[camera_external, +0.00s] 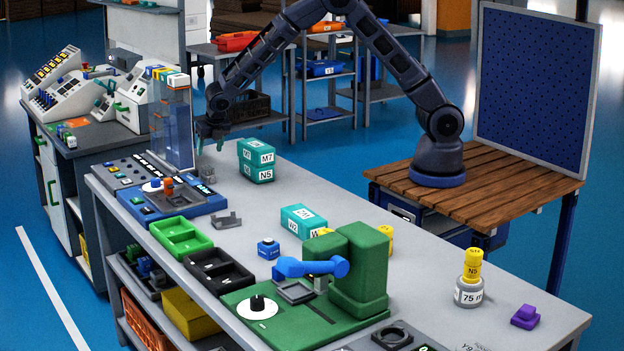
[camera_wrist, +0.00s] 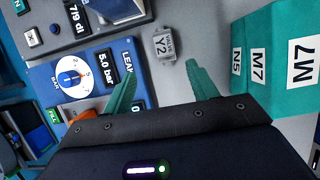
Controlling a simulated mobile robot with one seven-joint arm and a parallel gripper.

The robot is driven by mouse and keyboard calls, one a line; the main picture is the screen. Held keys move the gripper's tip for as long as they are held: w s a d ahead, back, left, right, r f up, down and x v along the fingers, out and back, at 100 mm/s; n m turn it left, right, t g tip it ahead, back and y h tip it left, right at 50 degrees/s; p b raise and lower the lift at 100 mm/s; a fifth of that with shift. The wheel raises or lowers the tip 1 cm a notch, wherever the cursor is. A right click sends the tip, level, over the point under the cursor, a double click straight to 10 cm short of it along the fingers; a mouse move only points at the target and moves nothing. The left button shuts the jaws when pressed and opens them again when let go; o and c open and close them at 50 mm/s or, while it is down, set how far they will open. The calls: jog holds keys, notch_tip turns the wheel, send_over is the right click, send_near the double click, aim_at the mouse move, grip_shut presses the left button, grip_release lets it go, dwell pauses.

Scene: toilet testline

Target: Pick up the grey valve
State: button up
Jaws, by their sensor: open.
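The grey valve (camera_wrist: 165,44), a small block labelled Y2, lies on the grey bench top in the wrist view. It is just beyond the fingertips, roughly in line with the gap between them, and nothing touches it. My gripper (camera_external: 209,147) is open and empty above the far left part of the bench. Its two teal fingers also show in the wrist view (camera_wrist: 161,72), spread apart.
A blue test panel (camera_wrist: 75,70) with a dial stands left of the valve. Green and black trays (camera_external: 181,237) and a green machine (camera_external: 358,270) occupy the nearer bench.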

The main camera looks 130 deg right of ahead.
aim_at(208, 168)
jog(key=x, duration=0.6)
jog(key=shift+d, duration=0.2)
jog(key=shift+s+x, duration=0.2)
jog(key=shift+x, duration=1.15)
jog(key=shift+s+x, duration=0.2)
jog(key=shift+x, duration=1.2)
jog(key=c, duration=1.1)
jog(key=shift+c, duration=0.2)
jog(key=shift+r, duration=0.15)
